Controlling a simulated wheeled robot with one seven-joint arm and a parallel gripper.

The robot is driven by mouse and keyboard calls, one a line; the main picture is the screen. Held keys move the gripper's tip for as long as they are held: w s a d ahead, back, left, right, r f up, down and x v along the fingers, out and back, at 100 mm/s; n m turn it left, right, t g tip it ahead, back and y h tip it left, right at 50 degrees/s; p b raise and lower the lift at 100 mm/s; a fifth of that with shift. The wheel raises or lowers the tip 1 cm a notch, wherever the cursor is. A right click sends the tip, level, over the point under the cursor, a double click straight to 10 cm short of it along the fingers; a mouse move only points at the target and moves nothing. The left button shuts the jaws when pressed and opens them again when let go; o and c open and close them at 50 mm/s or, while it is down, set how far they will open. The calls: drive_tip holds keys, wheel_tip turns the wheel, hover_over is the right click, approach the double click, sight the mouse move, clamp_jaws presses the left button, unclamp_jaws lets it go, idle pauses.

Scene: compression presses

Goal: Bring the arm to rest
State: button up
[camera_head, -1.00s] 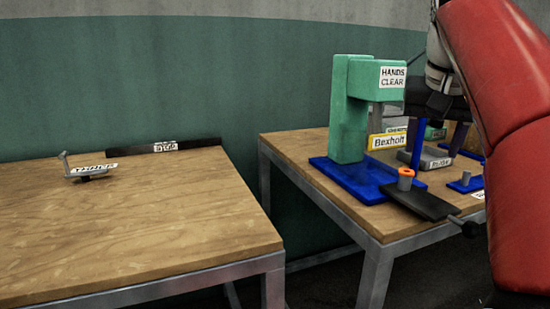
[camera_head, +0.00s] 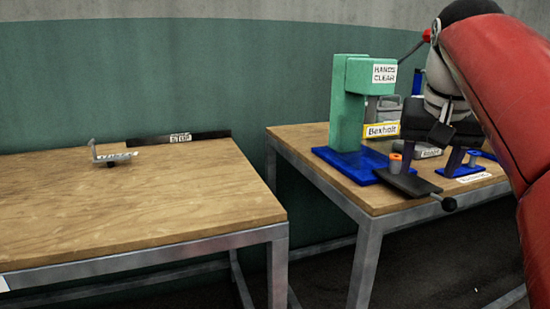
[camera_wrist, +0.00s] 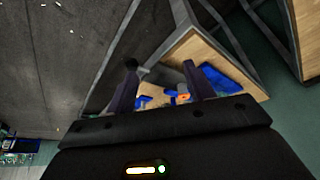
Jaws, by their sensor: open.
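My gripper (camera_head: 431,168) hangs over the right-hand table in the head view, its dark fingers spread apart. In the wrist view my gripper (camera_wrist: 160,78) is open with nothing held between its fingers; the table shows beyond them. My red arm covers the right side of the head view. A green press (camera_head: 347,115) with a "HANDS CLEAR" label stands on a blue base (camera_head: 345,168) left of the gripper. A dark slide plate (camera_head: 412,185) with a knobbed handle sticks out in front. A small grey cylinder with an orange top (camera_head: 395,160) stands on it.
A yellow-edged "Bexholt" sign (camera_head: 382,130) is beside the press. Other blue and grey fixtures stand behind and right of my gripper, partly hidden. The left table (camera_head: 130,215) is mostly bare, with a small labelled metal piece (camera_head: 112,155) and a black bar (camera_head: 178,138).

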drive_tip(key=s+a+f+n, duration=0.1)
drive_tip(key=s+a+f, duration=0.2)
drive_tip(key=f, duration=0.6)
drive_tip(key=s+a+f+n+t+y, duration=0.1)
drive_tip(key=s+a+f, duration=0.2)
drive_tip(key=s+f, duration=0.4)
drive_tip(key=s+a+f+n, duration=0.2)
drive_tip(key=s+f, duration=0.3)
drive_tip(key=f, duration=0.5)
drive_tip(key=shift+a+f+y, duration=0.3)
drive_tip(key=shift+a+f, duration=0.05)
drive_tip(key=shift+a, duration=0.45)
